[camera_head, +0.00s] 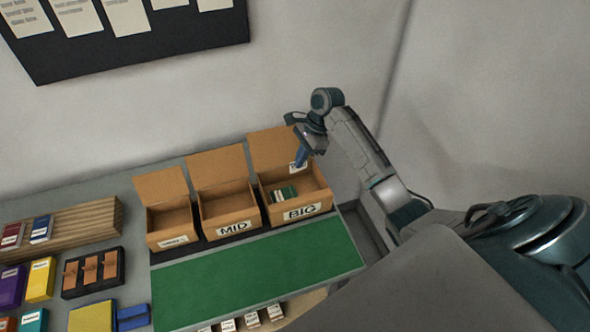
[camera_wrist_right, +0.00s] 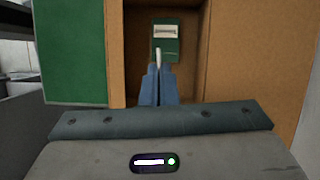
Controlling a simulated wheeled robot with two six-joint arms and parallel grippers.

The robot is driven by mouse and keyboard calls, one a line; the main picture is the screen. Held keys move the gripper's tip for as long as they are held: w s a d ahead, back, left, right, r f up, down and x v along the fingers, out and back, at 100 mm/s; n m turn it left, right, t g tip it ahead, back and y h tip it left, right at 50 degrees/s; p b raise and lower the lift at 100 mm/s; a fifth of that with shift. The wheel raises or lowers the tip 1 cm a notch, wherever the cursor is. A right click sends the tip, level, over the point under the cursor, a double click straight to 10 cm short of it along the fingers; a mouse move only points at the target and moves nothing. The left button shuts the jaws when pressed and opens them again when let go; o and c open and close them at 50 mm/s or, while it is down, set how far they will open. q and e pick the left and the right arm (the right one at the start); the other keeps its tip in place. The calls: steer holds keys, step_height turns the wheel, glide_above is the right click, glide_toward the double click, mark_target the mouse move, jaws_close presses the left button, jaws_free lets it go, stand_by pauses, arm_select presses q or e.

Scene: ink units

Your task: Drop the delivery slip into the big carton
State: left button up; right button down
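The big carton (camera_head: 312,200) is an open brown box with its flap up and a label reading BIG, at the right end of a row of cartons. My right gripper (camera_head: 300,160) is above it, pointing down near the raised flap. Its blue fingers (camera_wrist_right: 158,82) are shut on the white delivery slip (camera_head: 296,168), which shows edge-on as a thin strip in the right wrist view (camera_wrist_right: 158,57). A green ink unit (camera_head: 284,194) with a pale label lies inside the big carton; it also shows in the right wrist view (camera_wrist_right: 167,38). My left gripper is not in view.
The MID carton (camera_head: 231,218) and a smaller carton (camera_head: 171,225) stand open to the left. A bare green mat (camera_head: 255,277) lies in front. Wooden blocks, a dark tray (camera_head: 93,272) and coloured boxes fill the left. A dark board with papers hangs on the wall.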

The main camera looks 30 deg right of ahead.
steer(key=f+b, duration=0.1)
steer(key=f, duration=0.2)
steer(key=f+b, duration=0.1)
steer(key=f, duration=0.1)
steer(key=shift+s+a+f+b, duration=0.15)
steer(key=shift+a+f+b, duration=0.1)
steer(key=shift+b, duration=0.1)
steer(key=c, duration=1.6)
jaws_free()
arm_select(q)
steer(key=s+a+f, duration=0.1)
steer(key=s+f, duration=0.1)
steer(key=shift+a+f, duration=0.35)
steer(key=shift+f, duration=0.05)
